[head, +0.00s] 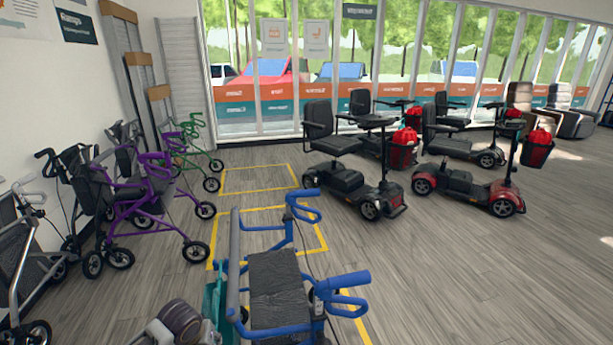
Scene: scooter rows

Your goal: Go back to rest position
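Neither of my grippers can be made out in the head view. A grey and brown rounded part at the bottom edge, left of centre, looks like a link of my own arm, with no fingers showing. Just right of it stands a blue rollator (273,285) with a black seat and blue handles, upright on the floor and cut off by the bottom edge. A teal piece (214,296) shows at its left side, partly hidden; I cannot tell what it belongs to.
Yellow floor markings (258,191) lie around and beyond the blue rollator. Purple (158,195), green (190,150) and grey (20,265) rollators line the left wall. A black scooter (350,183) and red scooter (468,190) stand ahead right. The right foreground floor is clear.

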